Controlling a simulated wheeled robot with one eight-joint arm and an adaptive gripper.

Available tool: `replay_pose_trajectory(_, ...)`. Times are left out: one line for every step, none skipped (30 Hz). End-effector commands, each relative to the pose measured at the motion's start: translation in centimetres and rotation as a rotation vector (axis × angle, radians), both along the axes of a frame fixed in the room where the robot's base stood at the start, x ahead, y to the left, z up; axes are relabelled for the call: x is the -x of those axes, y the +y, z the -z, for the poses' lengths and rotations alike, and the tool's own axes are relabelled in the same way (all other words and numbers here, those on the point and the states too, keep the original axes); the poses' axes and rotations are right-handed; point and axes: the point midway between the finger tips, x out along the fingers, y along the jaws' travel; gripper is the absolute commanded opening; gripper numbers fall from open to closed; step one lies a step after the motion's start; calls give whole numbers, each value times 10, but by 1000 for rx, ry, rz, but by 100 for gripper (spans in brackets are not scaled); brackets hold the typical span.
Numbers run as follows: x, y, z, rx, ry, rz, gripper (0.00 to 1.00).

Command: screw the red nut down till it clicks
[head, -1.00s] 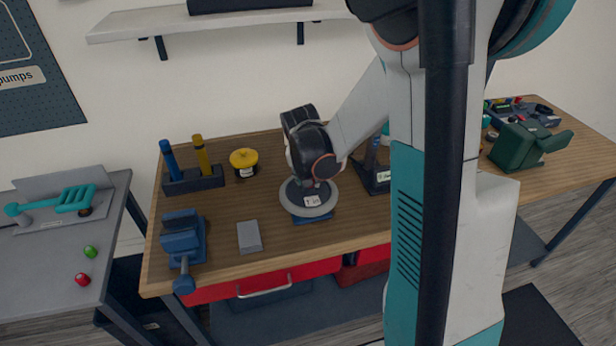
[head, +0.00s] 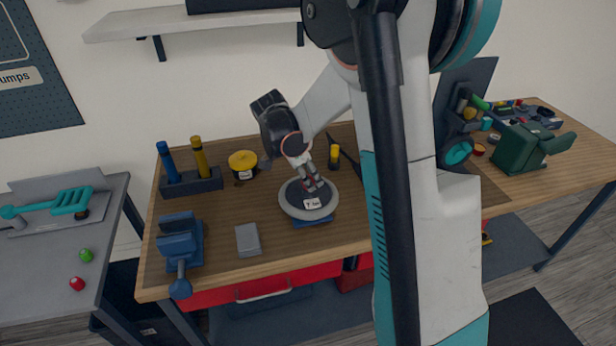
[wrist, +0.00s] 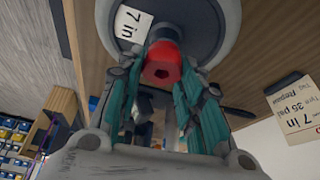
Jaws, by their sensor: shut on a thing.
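The red nut (wrist: 161,64) sits between my fingertips in the wrist view, with a dark hole in its near end. My gripper (wrist: 165,75) is shut on it, with one teal-lined finger on each side. In the head view my gripper (head: 313,187) points down at the middle of a grey-rimmed wheel (head: 290,206). The wheel lies flat on a blue stand (head: 313,222) and bears a "7 in" label; it also fills the top of the wrist view (wrist: 205,22). The nut's far end and its thread are hidden, so I cannot tell how deep it sits.
A blue vise (head: 181,245), a grey block (head: 248,240), a yellow round container (head: 243,162) and a holder with blue and yellow tools (head: 192,183) stand left of the wheel. A green machine (head: 522,147) stands far right. The wood between wheel and front edge is clear.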

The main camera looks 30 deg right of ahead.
Motion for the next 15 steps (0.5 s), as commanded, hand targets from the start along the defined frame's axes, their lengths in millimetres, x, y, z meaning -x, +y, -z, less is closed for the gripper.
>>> replay_pose_trajectory(5, -2, 0, 3, 10, 6, 11)
replay_pose_trajectory(6, -2, 0, 2, 10, 5, 11)
replay_pose_trajectory(6, -2, 0, 2, 10, 5, 11)
replay_pose_trajectory(6, -2, 0, 2, 10, 5, 38)
replay_pose_trajectory(6, -2, 0, 2, 12, 5, 45)
replay_pose_trajectory(6, -2, 0, 1, 10, 4, 54)
replay_pose_trajectory(5, -1, 0, 1, 11, 3, 57)
replay_pose_trajectory(5, -1, 0, 1, 10, 3, 57)
replay_pose_trajectory(5, -1, 0, 1, 9, 3, 57)
replay_pose_trajectory(4, -1, 0, 1, 9, 2, 57)
replay_pose_trajectory(4, 0, 0, 0, 8, 1, 57)
replay_pose_trajectory(4, 0, 0, 0, 7, 1, 57)
replay_pose_trajectory(4, 0, 0, 0, 8, 0, 57)
replay_pose_trajectory(3, 0, 0, 0, 8, 0, 57)
replay_pose_trajectory(3, 0, 0, -1, 7, 0, 57)
